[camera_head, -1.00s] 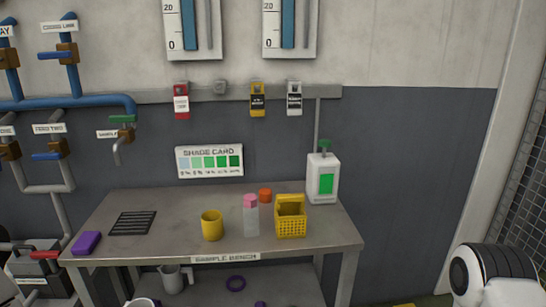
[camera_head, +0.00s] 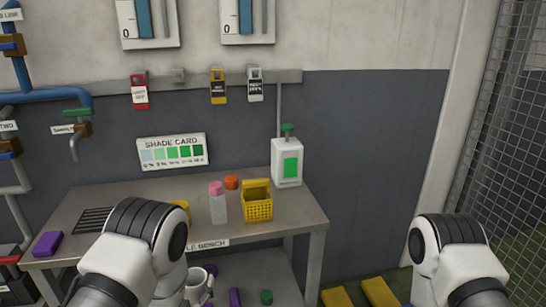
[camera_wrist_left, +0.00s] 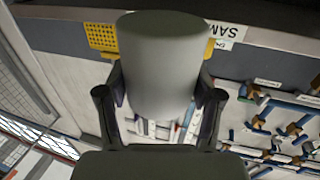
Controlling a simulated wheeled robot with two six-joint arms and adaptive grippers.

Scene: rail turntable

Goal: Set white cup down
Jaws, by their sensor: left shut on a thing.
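The white cup shows as a pale, plain round body filling the middle of the left wrist view (camera_wrist_left: 160,60). My left gripper (camera_wrist_left: 160,92) is shut on it, one dark finger on each side. In the head view the white cup (camera_head: 194,287) is small and low, just right of my left forearm, in front of the bench and below its top. The sample bench (camera_head: 285,222) has a bare grey strip at its right front. My right arm is at the right; its gripper is out of sight.
On the bench stand a yellow basket (camera_head: 258,206), a pink-capped bottle (camera_head: 218,207), an orange cap (camera_head: 232,182), a pump dispenser (camera_head: 287,163), a purple block (camera_head: 48,244) and a black rack (camera_head: 92,220). A yellow cup (camera_head: 184,206) is mostly hidden behind my left arm.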

